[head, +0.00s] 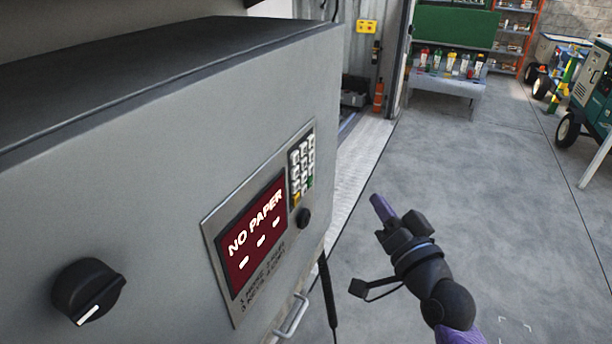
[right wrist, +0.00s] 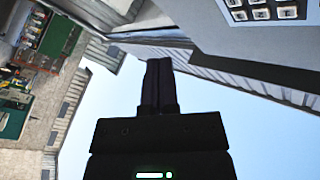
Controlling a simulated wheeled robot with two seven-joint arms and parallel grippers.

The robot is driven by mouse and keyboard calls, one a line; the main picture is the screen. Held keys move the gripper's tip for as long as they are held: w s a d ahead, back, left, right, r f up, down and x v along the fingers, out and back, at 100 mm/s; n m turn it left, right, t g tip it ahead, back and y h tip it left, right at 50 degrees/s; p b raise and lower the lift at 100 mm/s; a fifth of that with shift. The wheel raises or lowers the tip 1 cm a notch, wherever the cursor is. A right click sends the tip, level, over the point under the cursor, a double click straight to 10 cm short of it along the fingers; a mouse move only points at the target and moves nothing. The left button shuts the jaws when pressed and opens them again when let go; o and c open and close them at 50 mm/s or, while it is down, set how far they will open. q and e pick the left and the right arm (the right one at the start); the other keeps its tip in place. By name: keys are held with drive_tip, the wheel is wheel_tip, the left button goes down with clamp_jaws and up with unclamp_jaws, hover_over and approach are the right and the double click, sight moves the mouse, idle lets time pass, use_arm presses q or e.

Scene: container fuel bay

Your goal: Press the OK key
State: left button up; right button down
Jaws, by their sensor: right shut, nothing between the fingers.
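A keypad (head: 302,163) with several pale keys is set in a panel on the grey cabinet (head: 150,150) in the head view. Its bottom row shows a green key (head: 310,181) and a yellow-orange key (head: 297,197); their lettering is too small to read. Part of the keypad also shows at the upper right of the right wrist view (right wrist: 262,10). My right gripper (head: 381,207) is shut and empty, to the right of the panel and apart from it. Its closed fingers also show in the right wrist view (right wrist: 158,82). My left gripper is out of view.
A red screen (head: 250,240) reads "NO PAPER" beside the keypad. A small black knob (head: 303,218) sits below the keypad, and a large knob (head: 88,290) at lower left. A black hose hangs by the cabinet's right edge. Open floor (head: 490,190) lies to the right.

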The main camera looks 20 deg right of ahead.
sight(313, 174)
drive_tip(key=shift+f, duration=0.1)
drive_tip(key=w+a+p, duration=0.1)
drive_tip(key=w+a, duration=0.4)
drive_tip(key=w, duration=0.1)
drive_tip(key=shift+w+a, duration=0.35)
drive_tip(key=shift+w, duration=0.05)
drive_tip(key=shift+w+a, duration=0.1)
idle(1.9)
drive_tip(key=shift+w+a+p, duration=0.2)
drive_tip(key=shift+p, duration=0.1)
drive_tip(key=shift+w+a, duration=0.2)
drive_tip(key=shift+w, duration=0.05)
idle(0.6)
idle(0.3)
drive_tip(key=shift+s+d, duration=0.5)
drive_tip(key=shift+s, duration=0.1)
